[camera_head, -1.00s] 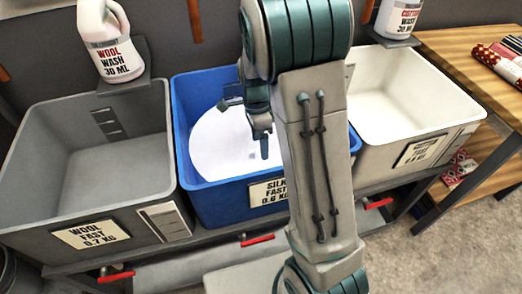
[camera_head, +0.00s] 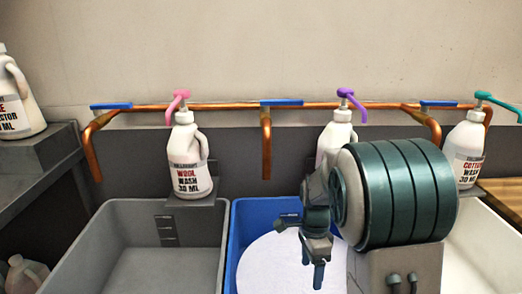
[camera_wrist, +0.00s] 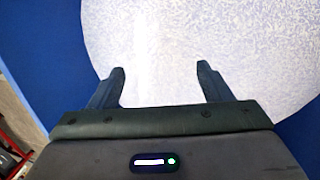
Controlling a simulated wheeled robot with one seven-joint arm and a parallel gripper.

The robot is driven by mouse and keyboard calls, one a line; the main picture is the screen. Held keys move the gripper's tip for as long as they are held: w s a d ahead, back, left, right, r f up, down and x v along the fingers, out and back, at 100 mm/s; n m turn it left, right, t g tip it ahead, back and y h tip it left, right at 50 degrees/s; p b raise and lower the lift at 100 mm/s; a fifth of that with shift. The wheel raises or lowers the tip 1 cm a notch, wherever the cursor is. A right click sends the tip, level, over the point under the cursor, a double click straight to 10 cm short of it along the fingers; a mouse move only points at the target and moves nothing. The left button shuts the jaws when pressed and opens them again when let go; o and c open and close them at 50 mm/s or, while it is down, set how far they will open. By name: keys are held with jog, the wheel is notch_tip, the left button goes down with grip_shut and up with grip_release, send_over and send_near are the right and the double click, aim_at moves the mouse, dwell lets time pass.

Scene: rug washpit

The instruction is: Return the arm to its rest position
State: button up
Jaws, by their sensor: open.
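My gripper (camera_head: 318,262) hangs over the blue tub (camera_head: 238,215) in the head view, in front of a round white patch (camera_head: 275,265) inside the tub. The wrist view shows my gripper (camera_wrist: 160,72) with its two dark fingers apart and nothing between them. Below it lies the pale, mottled white surface (camera_wrist: 165,35) within the tub's blue interior (camera_wrist: 40,35). My arm covers part of the blue tub's right side and the bottle behind it.
A grey tub (camera_head: 120,212) is at left and a white tub (camera_head: 475,255) at right. Pump bottles, including the wool wash bottle (camera_head: 188,160), stand behind them. A copper pipe (camera_head: 220,106) with blue-handled taps runs along the wall. Another bottle (camera_head: 18,100) stands on a ledge at far left.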

jog(key=s+r+n+t+p, duration=0.1)
jog(key=s+r+n+p, duration=0.4)
jog(key=r, duration=0.6)
jog(key=s+r+n+t+p, duration=0.2)
jog(key=s+r+n+p, duration=0.3)
jog(key=r+p, duration=0.4)
jog(key=s+r+n+t+p, duration=0.2)
jog(key=s+r+n+p, duration=0.3)
jog(key=r, duration=0.8)
jog(key=n+p, duration=0.1)
jog(key=p, duration=0.2)
jog(key=shift+s+n, duration=0.3)
dwell(0.9)
